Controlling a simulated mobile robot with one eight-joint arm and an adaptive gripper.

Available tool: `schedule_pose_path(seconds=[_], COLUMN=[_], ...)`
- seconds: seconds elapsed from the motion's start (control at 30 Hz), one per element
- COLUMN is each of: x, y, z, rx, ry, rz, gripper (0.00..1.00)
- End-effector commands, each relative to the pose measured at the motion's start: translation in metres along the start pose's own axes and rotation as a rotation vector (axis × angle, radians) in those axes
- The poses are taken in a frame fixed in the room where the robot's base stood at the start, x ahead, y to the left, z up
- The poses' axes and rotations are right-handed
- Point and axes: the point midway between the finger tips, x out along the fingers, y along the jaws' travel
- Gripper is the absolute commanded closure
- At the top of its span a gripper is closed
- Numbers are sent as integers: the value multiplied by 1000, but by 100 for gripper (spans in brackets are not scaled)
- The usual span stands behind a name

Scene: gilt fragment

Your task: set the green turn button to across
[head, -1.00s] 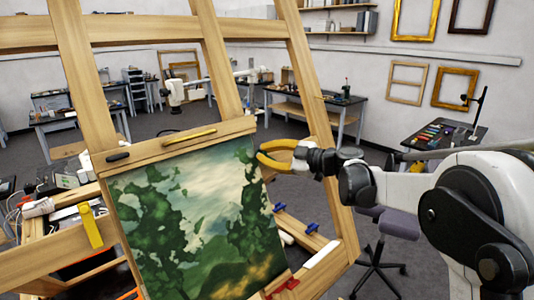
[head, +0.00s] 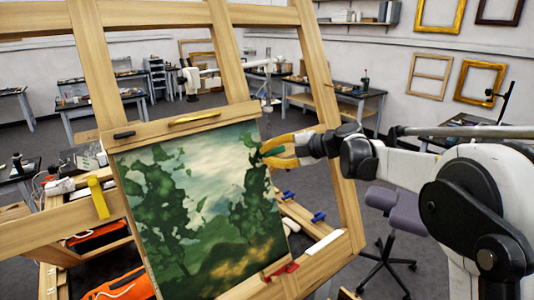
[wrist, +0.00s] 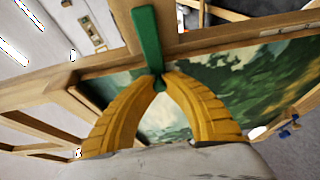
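The green turn button (wrist: 148,40) is a long flat bar on a wooden member in the wrist view. It runs from the top edge down to a rounded lower end between my fingertips. My gripper (wrist: 160,78) has yellow fingers bowed around a gap, with the tips close together on either side of that end. In the head view my gripper (head: 264,154) is at the right edge of the painting (head: 200,215). The button's full length cannot be made out there, behind my fingers.
The wooden easel (head: 232,50) fills the left and middle. Other turn buttons include a yellow one (head: 98,197), a black one (head: 124,135) and a red one (head: 281,271). A purple stool (head: 395,207) stands right of the easel. Grey floor lies behind.

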Motion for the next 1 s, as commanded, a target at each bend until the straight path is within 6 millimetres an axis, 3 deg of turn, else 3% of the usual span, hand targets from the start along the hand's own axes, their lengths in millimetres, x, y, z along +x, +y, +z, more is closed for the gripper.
schedule_pose_path(seconds=[0.6, 0.7, 1.0], x=[0, 0, 0], y=[-3, -3, -2], z=[1, 1, 1], rx=[-36, -36, -35], ry=[-2, -2, -2], rz=[-17, -17, -16], gripper=[100, 65, 64])
